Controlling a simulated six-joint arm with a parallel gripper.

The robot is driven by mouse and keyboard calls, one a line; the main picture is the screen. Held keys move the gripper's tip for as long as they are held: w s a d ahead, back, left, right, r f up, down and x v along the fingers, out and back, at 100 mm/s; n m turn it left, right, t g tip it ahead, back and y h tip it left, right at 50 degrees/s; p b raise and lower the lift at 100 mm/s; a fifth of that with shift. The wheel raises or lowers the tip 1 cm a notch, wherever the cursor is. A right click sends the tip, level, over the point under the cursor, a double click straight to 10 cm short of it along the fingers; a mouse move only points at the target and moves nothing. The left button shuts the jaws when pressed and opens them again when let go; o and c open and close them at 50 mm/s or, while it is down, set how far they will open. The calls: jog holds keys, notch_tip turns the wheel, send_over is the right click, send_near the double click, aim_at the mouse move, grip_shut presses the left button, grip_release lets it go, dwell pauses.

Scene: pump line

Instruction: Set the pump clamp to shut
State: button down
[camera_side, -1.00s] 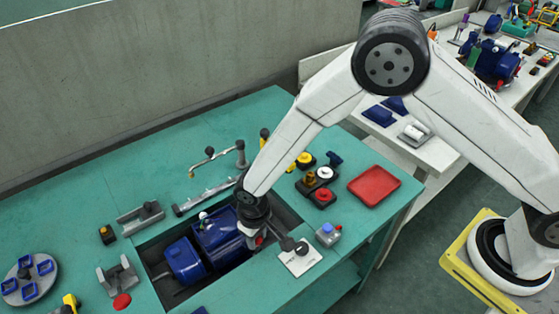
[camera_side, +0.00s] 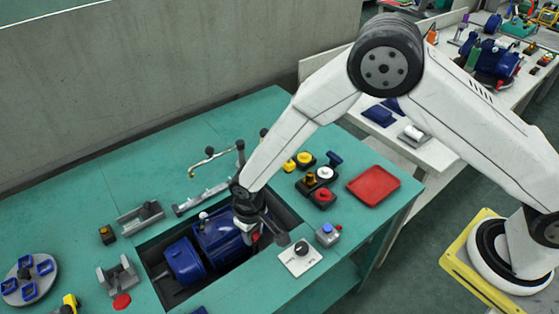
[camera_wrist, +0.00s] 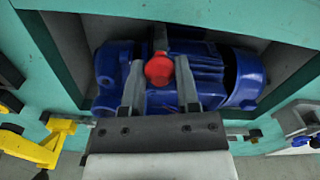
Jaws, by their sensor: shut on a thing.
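My gripper (camera_side: 248,226) reaches down into the recess in the green bench, beside the blue pump (camera_side: 216,236). In the wrist view its two grey fingers (camera_wrist: 159,62) stand on either side of a red knob (camera_wrist: 159,72) with a grey stem above it. The gripper is shut on this red-knobbed handle, in front of the pump (camera_wrist: 215,78). In the side view my gripper mostly hides the handle; only a little red shows below it. I cannot tell the clamp's setting.
The recess rim surrounds the pump closely. A white plate with a black knob (camera_side: 300,257) lies just right of the recess. Grey brackets (camera_side: 141,217), several coloured buttons and a red tray (camera_side: 373,185) stand on the bench. Bare green bench (camera_side: 250,292) lies in front.

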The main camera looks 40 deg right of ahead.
jog(key=shift+w, duration=1.05)
jog(key=shift+c, duration=1.7)
grip_release()
jog(key=shift+r, duration=0.2)
notch_tip(320, 180, up, 8)
jog(key=shift+f, duration=0.25)
